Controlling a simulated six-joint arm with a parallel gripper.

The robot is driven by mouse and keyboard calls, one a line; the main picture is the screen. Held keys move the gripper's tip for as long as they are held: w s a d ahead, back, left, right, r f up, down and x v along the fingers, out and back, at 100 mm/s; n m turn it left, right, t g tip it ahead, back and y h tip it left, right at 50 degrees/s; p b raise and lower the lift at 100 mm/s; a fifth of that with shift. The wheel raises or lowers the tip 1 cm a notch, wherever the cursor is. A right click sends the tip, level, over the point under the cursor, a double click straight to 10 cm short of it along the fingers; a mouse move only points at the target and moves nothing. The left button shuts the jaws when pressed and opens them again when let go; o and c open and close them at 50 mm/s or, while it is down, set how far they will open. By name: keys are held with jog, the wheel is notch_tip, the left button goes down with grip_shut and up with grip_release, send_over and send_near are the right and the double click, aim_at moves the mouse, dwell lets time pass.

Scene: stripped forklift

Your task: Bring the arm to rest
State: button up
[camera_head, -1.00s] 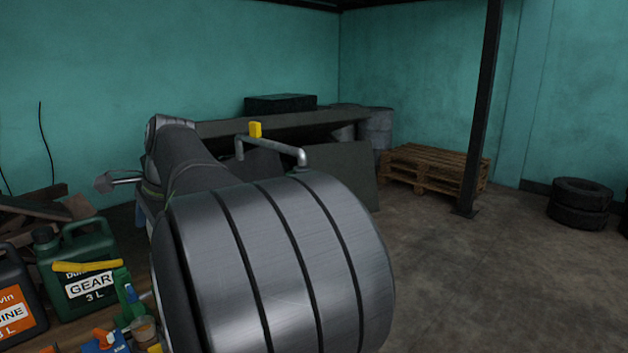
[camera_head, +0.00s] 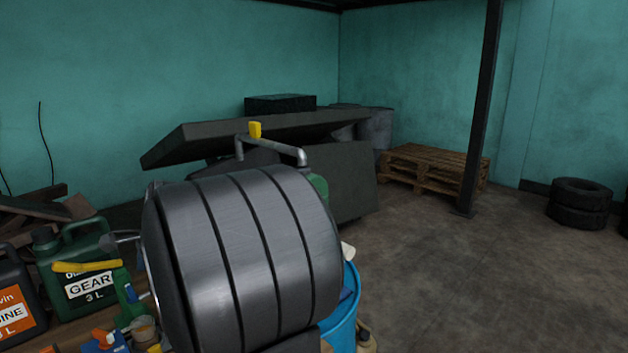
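My arm fills the middle of the head view as a large grey ribbed link, close to the camera. A small grey metal part on a rod (camera_head: 118,240) pokes out to the left of this link, in front of the green gear oil can (camera_head: 78,265). It looks like an end part of my arm or something held there; I cannot tell which. The rest of my gripper is hidden behind the link, so its fingers and any grip do not show.
A bench at lower left carries the can, an orange-labelled dark can (camera_head: 18,300) and small tools. A blue bucket (camera_head: 342,322) stands right of my arm. Behind are a grey bent pipe (camera_head: 280,147) and a dark slab (camera_head: 215,138). Floor at right is open before a pallet (camera_head: 430,168).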

jog(key=shift+x, duration=0.9)
